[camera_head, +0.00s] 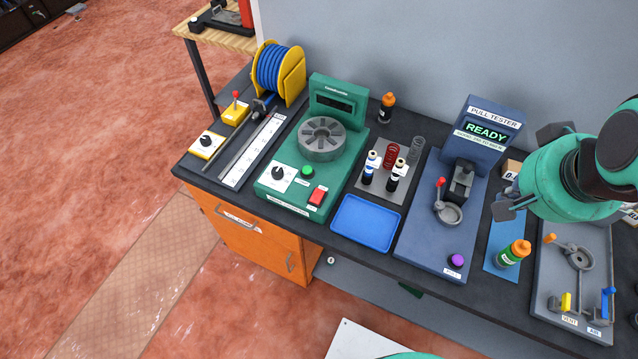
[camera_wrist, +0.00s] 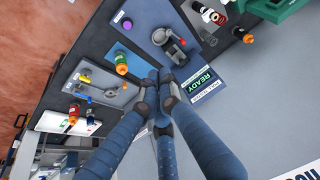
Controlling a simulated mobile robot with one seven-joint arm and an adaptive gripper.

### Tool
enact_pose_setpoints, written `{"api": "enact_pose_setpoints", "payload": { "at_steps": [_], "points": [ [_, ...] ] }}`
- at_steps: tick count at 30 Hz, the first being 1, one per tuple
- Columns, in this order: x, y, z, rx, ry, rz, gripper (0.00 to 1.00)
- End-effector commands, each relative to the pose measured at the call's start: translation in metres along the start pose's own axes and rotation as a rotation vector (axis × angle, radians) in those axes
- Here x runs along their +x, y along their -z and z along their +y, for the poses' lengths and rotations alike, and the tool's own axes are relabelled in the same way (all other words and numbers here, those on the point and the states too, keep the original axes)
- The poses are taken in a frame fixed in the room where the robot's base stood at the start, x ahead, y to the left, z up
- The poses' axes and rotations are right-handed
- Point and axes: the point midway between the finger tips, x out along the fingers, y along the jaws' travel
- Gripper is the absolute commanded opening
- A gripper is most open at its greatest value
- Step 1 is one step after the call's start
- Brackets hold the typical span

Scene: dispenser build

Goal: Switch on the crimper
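The crimper appears to be the green machine (camera_head: 300,180) left of centre on the bench. It has a grey slotted round head (camera_head: 321,139), a black knob on a white dial (camera_head: 278,173), a green button (camera_head: 308,172) and a red rocker switch (camera_head: 318,195). Its upright display (camera_head: 334,101) is dark. My gripper (camera_head: 530,170) is at the right, above the bench beyond the pull tester, well away from the crimper. Its fingers look spread and empty in the head view. In the wrist view a green machine edge (camera_wrist: 275,8) shows at the top right.
The blue pull tester (camera_head: 440,220) reads READY and stands between the crimper and my gripper. A blue tray (camera_head: 366,223), a grey rack with bottles (camera_head: 390,170), an orange-capped bottle (camera_head: 513,253) and a cable reel (camera_head: 279,72) also stand on the bench. A grey wall (camera_head: 420,50) is behind.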

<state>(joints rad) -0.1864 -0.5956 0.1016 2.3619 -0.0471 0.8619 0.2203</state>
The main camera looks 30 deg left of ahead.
Motion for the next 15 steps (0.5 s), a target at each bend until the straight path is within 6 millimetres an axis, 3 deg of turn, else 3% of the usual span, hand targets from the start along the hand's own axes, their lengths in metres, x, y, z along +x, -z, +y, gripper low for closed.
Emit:
{"api": "enact_pose_setpoints", "payload": {
  "at_steps": [6,15],
  "points": [
    [0.025,0.025,-0.047,0.0,0.012,-0.047,0.0],
    [0.065,0.043,-0.119,0.005,0.015,-0.102,0.0]
  ]
}}
